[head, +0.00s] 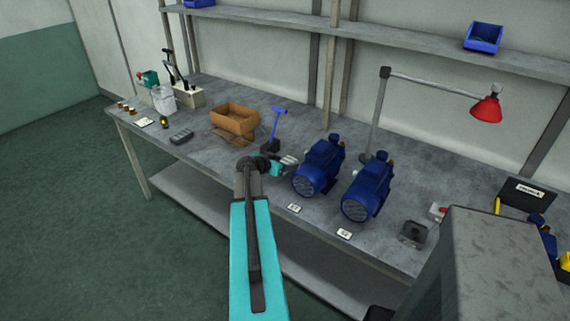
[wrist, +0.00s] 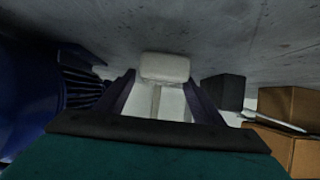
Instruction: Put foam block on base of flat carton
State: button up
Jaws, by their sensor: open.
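A pale, rounded block, which looks like the foam block (wrist: 165,67), shows in the wrist view just beyond and between the fingertips of my gripper (wrist: 162,88). The fingers are open, one on each side of it; I cannot tell whether they touch it. In the head view my gripper (head: 284,166) is low over the bench, left of the blue motors, and the block is hard to make out there. The brown carton (head: 233,119) sits open on the bench, left of and behind my gripper. Part of it shows at the right of the wrist view (wrist: 285,104).
Two blue motors (head: 318,168) (head: 367,187) stand close to the right of my gripper. A red lamp (head: 486,110) overhangs the bench's right side.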

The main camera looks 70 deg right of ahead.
jog(key=b+v, duration=0.2)
jog(key=v, duration=0.9)
jog(key=shift+a+b, duration=0.2)
jog(key=shift+b, duration=0.15)
jog(key=shift+o, duration=0.5)
jog(key=shift+s+d+r+y+p, duration=0.35)
jog(key=shift+d+r+y+p, duration=0.05)
jog(key=shift+d+r+p, duration=0.15)
jog(key=d+r+t+y+p, duration=0.2)
jog(key=d+r+y+p, duration=0.1)
jog(key=r+y+p, duration=0.3)
jog(key=shift+s+r+y, duration=0.35)
jog(key=shift+r+y, duration=0.05)
jog(key=shift+r, duration=0.1)
jog(key=shift+d+f, duration=0.1)
jog(key=shift+d, duration=0.1)
jog(key=shift+p+x, duration=1.1)
jog(key=shift+x, duration=3.1)
